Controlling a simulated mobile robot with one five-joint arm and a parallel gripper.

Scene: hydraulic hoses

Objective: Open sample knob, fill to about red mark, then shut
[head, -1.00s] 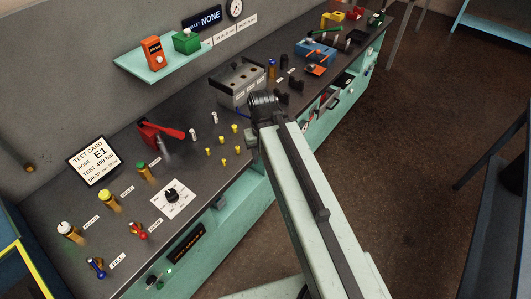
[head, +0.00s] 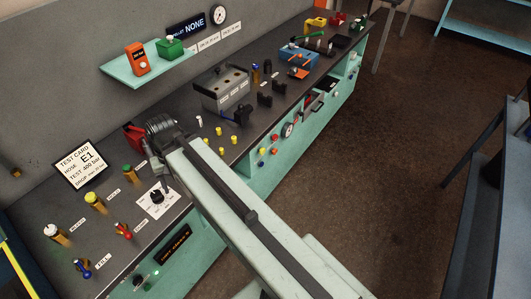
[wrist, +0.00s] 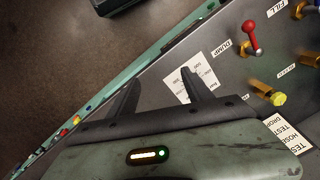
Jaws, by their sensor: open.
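My gripper (wrist: 163,78) shows in the wrist view with two dark fingers spread apart and nothing between them. Past them lies a white card (wrist: 182,82), partly behind the right finger. In the head view the same card (head: 149,209) carries a black knob (head: 157,197), just below my arm's end. Left of it stand brass posts with a green cap (head: 127,169), a yellow cap (head: 93,197) and a white cap (head: 51,230). The yellow cap also shows in the wrist view (wrist: 278,99). I cannot read which knob is labelled sample. I see no red mark.
A red-handled valve (head: 123,231) and a blue-handled valve (head: 82,267) stand near the bench's front edge. A test card (head: 79,164) leans behind the posts. A red tool (head: 133,138) is partly hidden by my arm. Floor right of the bench (head: 340,190) is clear.

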